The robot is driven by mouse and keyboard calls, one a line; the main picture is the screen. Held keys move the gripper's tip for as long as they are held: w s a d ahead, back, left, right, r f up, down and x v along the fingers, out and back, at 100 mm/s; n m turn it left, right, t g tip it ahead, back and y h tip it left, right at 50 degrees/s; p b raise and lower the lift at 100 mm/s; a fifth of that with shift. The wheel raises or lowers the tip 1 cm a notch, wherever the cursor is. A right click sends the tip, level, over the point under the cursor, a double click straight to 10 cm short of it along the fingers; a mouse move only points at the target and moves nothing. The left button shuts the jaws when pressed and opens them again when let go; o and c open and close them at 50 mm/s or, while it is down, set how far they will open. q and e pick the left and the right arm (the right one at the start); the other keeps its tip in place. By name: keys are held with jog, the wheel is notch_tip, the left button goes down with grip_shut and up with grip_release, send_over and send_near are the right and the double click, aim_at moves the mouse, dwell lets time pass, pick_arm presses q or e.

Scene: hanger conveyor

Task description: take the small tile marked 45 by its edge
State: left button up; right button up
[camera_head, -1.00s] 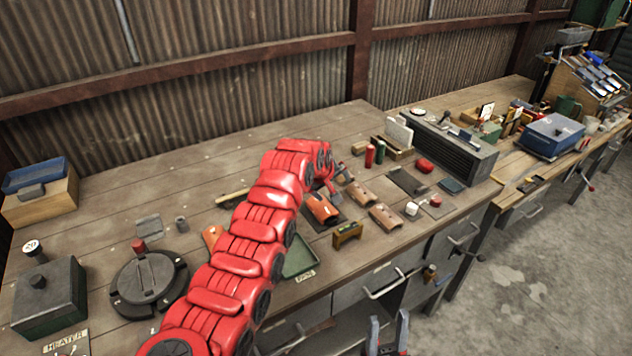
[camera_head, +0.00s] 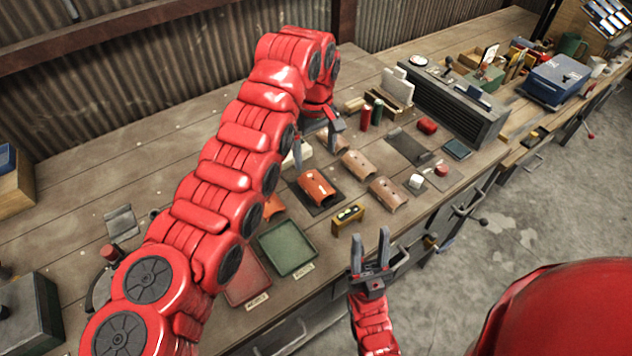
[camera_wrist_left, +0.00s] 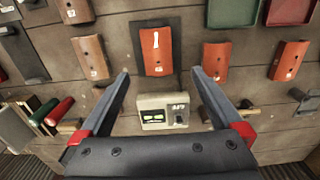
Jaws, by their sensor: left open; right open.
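Several curved tiles lie on the bench. An orange one (camera_head: 317,187) rests on a dark plate; it also shows in the left wrist view (camera_wrist_left: 156,50), with a white mark. Two brown tiles (camera_head: 358,165) (camera_head: 387,193) lie to its right. In the left wrist view, smaller orange tiles (camera_wrist_left: 215,60) (camera_wrist_left: 290,60) lie to the right of the plate. Their small marks are too blurred to read, so I cannot tell which is 45. My left gripper (camera_head: 316,148) is open and empty above the plate's far edge. My right gripper (camera_head: 370,235) is open near the bench's front edge.
A cream box with a dark display (camera_wrist_left: 165,115) stands between and beyond my left fingers. Red (camera_head: 365,116) and green (camera_head: 378,112) cylinders stand nearby. A green tray (camera_head: 287,248), a small wooden block (camera_head: 348,218) and a dark plate (camera_head: 409,146) lie around the tiles.

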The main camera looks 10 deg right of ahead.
pick_arm(q)
send_over(316, 182)
jog(key=f, duration=0.6)
jog(key=shift+s+a+p, duration=0.15)
jog(key=shift+s+p, duration=0.1)
jog(key=shift+p, duration=0.1)
jog(key=shift+f+p, duration=0.4)
jog(key=shift+f, duration=0.1)
notch_tip(316, 182, down, 3)
jog(key=shift+f+p, duration=0.1)
jog(key=shift+p, duration=0.8)
jog(key=shift+w+f, duration=0.15)
jog(key=shift+f, duration=0.65)
jog(key=shift+c, duration=0.2)
jog(key=c, duration=1.4)
jog(key=shift+o, duration=0.2)
jog(key=shift+r, duration=0.15)
